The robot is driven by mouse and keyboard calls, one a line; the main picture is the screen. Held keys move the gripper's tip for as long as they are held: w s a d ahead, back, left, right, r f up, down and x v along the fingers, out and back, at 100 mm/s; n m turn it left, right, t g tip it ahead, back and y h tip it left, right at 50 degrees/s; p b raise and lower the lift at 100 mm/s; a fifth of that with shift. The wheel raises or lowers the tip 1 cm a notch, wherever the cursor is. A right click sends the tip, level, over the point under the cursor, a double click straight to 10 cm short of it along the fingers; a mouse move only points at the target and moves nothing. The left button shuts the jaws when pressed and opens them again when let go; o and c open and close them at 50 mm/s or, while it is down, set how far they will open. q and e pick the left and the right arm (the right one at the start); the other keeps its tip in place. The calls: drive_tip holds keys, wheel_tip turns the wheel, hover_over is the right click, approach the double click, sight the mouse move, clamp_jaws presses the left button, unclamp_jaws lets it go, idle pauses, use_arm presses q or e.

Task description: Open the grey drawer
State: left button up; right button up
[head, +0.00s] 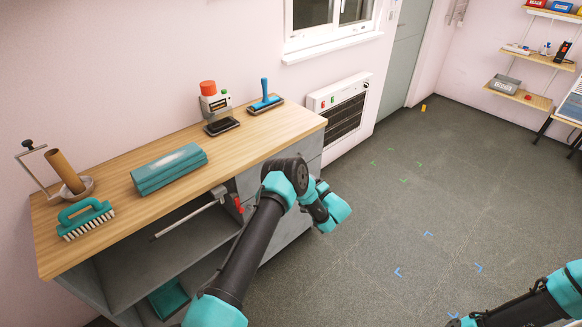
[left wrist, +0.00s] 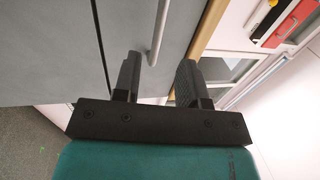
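The grey drawer (head: 311,149) is the top one at the right end of the workbench, just under the wooden top, and looks closed. In the left wrist view its grey front (left wrist: 125,25) has a pale bar handle (left wrist: 159,30). My left gripper (left wrist: 158,78) is open, with one finger on each side of the line of the handle. The handle's near end lies in the gap between the fingers, and no grip on it shows. In the head view my left wrist hides the gripper and handle. My right gripper is out of view; only its arm shows at lower right.
On the wooden top (head: 255,135) stand a teal box (head: 168,168), a brush (head: 85,218), a red-capped bottle (head: 210,98) and a blue-handled tool (head: 265,97). A heater (head: 340,112) stands beyond. The floor at right is mostly clear.

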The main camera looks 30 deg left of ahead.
use_arm(q)
drive_tip(key=x, duration=1)
drive_tip(key=shift+a, duration=0.15)
clamp_jaws()
